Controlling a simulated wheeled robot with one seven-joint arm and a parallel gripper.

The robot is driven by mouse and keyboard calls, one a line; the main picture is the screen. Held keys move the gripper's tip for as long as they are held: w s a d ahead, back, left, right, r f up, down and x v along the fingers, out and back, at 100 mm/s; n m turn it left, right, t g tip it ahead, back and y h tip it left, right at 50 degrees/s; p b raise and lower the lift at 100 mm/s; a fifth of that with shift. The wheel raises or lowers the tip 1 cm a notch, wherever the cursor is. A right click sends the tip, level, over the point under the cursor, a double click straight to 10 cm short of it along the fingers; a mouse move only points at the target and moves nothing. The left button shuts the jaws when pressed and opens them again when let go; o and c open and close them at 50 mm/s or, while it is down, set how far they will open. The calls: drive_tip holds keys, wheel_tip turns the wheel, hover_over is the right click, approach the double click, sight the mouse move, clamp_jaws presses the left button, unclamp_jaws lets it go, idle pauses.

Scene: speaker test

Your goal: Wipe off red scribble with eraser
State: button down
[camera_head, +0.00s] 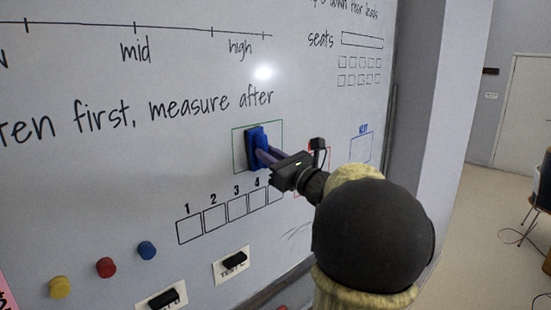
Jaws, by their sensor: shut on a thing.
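My gripper (262,154) is shut on the eraser (253,147), a block with a blue body and a dark pad. The dark pad faces the whiteboard (200,60), inside or in front of a green outlined box. I cannot tell whether the pad touches the board. Some thin red lines (327,157) show on the board just right of my gripper, partly hidden behind it and my arm. I cannot tell whether they are a scribble or a box outline. No other red scribble is clearly visible.
Yellow (60,287), red (106,267) and blue (148,250) round magnets sit at the lower left of the board. Two labelled cards with black pieces (234,260) are below the numbered boxes. A blue outlined box (361,147) is at right. A chair stands far right.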

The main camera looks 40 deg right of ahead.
idle(0.3)
drive_tip(key=shift+r+b+v, duration=0.2)
drive_tip(key=shift+b+v, duration=0.05)
drive_tip(key=shift+v, duration=0.7)
drive_tip(key=shift+r+b+v, duration=0.25)
drive_tip(key=shift+v, duration=0.7)
drive_tip(key=shift+r+b+v, duration=0.2)
drive_tip(key=shift+b+v, duration=0.05)
drive_tip(key=shift+v, duration=0.7)
drive_tip(key=shift+s, duration=0.2)
drive_tip(key=s, duration=0.3)
drive_tip(key=shift+w, duration=0.1)
drive_tip(key=shift+f+b+x, duration=0.2)
drive_tip(key=shift+f+x, duration=0.05)
drive_tip(key=shift+x, duration=0.85)
drive_tip(key=shift+f+b+x, duration=0.15)
drive_tip(key=shift+f+x, duration=0.1)
drive_tip(key=shift+x, duration=0.85)
drive_tip(key=shift+f+b+x, duration=0.2)
drive_tip(key=shift+f+x, duration=0.1)
drive_tip(key=shift+x, duration=0.8)
drive_tip(key=shift+w, duration=1.2)
